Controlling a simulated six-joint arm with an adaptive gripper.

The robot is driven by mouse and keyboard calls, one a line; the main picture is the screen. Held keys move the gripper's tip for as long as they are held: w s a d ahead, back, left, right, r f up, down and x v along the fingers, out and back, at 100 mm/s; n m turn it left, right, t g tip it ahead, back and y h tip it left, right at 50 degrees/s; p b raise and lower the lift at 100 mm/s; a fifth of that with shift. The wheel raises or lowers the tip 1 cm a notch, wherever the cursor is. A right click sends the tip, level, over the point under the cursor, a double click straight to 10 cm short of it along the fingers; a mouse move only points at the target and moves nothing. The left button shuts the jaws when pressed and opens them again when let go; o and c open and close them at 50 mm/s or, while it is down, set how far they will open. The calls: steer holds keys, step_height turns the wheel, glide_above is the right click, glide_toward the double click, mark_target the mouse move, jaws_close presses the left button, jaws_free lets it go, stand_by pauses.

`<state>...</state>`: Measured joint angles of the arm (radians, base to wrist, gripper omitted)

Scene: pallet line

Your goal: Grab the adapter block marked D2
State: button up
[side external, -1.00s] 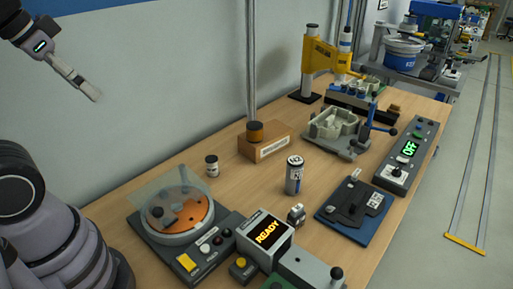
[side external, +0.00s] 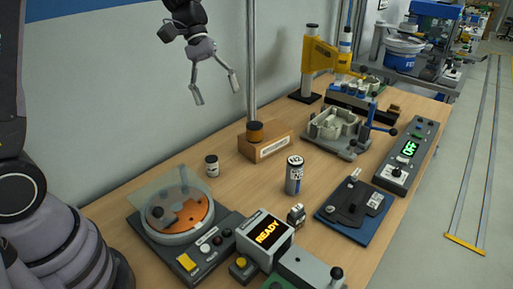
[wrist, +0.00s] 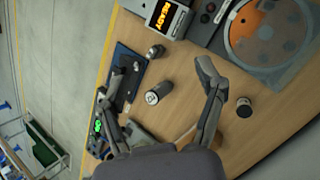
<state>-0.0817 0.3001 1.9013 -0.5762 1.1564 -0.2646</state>
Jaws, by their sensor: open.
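I cannot read a D2 mark on anything. A grey metallic cylinder with a dark-marked label (side external: 293,176) stands upright mid-table; it also shows in the wrist view (wrist: 157,93). A small grey metal block (side external: 296,215) sits in front of it, by the READY display; it also shows in the wrist view (wrist: 156,52). I cannot tell whether either is the D2 adapter block. My gripper (side external: 216,94) is open and empty, high above the back of the table. In the wrist view its spread fingers (wrist: 166,68) flank the cylinder from above, well apart from it.
A small dark-lidded jar (side external: 212,166) and a wooden block with a pole (side external: 264,142) stand behind. A turntable unit (side external: 183,215), READY display (side external: 267,232), blue plate fixture (side external: 353,208) and grey casting fixture (side external: 338,131) surround the cylinder. Bare wood lies between them.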

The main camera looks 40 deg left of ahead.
steer(key=w+d+f+n+g+h, duration=0.2)
steer(key=w+f+n+h, duration=0.15)
steer(key=w+f, duration=0.6)
steer(key=n+h, duration=0.4)
steer(key=n, duration=0.1)
glide_toward(298, 207)
steer(key=shift+t, duration=0.3)
steer(key=x, duration=0.4)
steer(key=shift+s+d, duration=0.1)
steer(key=shift+s, duration=0.25)
steer(key=shift+y, duration=0.25)
steer(key=shift+f+x, duration=0.1)
steer(key=shift+x, duration=1.4)
steer(key=shift+f+x, duration=0.15)
steer(key=shift+x, duration=1.3)
steer(key=shift+w, duration=0.1)
steer(key=c, duration=1.2)
steer(key=shift+o, duration=0.2)
